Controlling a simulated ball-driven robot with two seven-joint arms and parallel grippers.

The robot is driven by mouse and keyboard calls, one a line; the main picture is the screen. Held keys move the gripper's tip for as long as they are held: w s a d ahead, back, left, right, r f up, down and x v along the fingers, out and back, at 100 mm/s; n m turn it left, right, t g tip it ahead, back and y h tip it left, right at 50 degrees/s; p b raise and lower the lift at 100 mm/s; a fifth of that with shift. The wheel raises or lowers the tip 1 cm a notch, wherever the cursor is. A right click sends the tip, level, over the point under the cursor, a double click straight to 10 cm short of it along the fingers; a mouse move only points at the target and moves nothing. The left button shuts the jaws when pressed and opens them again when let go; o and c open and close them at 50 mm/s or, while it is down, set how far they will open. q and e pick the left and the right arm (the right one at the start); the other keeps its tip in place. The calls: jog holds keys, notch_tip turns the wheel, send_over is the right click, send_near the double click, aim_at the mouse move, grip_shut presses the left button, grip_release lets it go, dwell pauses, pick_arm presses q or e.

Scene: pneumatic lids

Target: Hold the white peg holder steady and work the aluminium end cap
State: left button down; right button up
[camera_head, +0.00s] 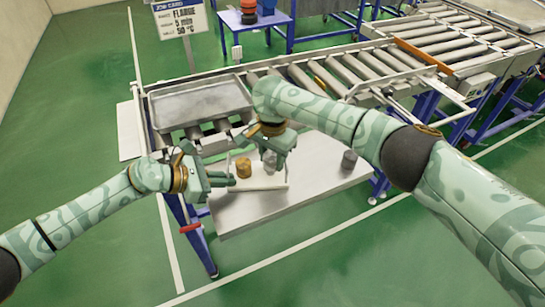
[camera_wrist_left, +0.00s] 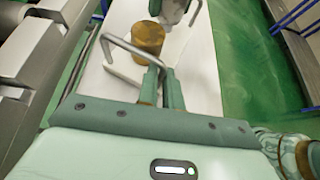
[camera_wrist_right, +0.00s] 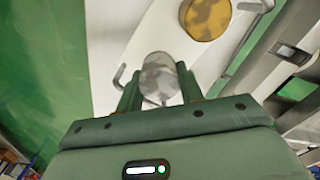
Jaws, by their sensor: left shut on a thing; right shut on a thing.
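The white peg holder (camera_head: 262,187) lies on the pale table, with a bent metal handle at each end. My left gripper (camera_head: 224,180) is shut on the near handle (camera_wrist_left: 128,50), which shows between its fingers in the left wrist view. My right gripper (camera_head: 273,153) points down over the holder and is shut on the aluminium end cap (camera_wrist_right: 158,75), a mottled grey cylinder. In the head view the cap (camera_head: 269,161) is partly hidden by the fingers. I cannot tell whether it is seated on a peg.
A mottled brass-coloured cap (camera_head: 243,168) stands on the holder beside the aluminium one. A grey cylinder (camera_head: 349,160) stands on the table (camera_head: 315,175) to the right. A metal tray (camera_head: 200,102) and a roller conveyor (camera_head: 350,72) lie behind. The table's front is clear.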

pick_arm(q)
jog(key=shift+d+r, duration=0.15)
jog(key=shift+d, duration=0.1)
pick_arm(e)
jog(key=shift+s+a+f, duration=0.3)
jog(key=shift+f, duration=0.15)
pick_arm(q)
jog(key=shift+w+a, duration=0.1)
jog(key=shift+w, duration=0.15)
pick_arm(e)
jog(key=shift+w+a+f, duration=0.1)
jog(key=shift+w+f, duration=0.2)
jog(key=shift+c, duration=0.4)
jog(key=shift+s+f, duration=0.1)
jog(key=shift+f, duration=0.25)
jog(key=o, duration=1.2)
jog(key=shift+c, duration=0.2)
pick_arm(q)
jog(key=shift+a+f, duration=0.2)
jog(key=shift+a, duration=0.05)
pick_arm(e)
jog(key=shift+w+d, duration=0.2)
jog(key=shift+d, duration=0.2)
jog(key=shift+r, duration=0.1)
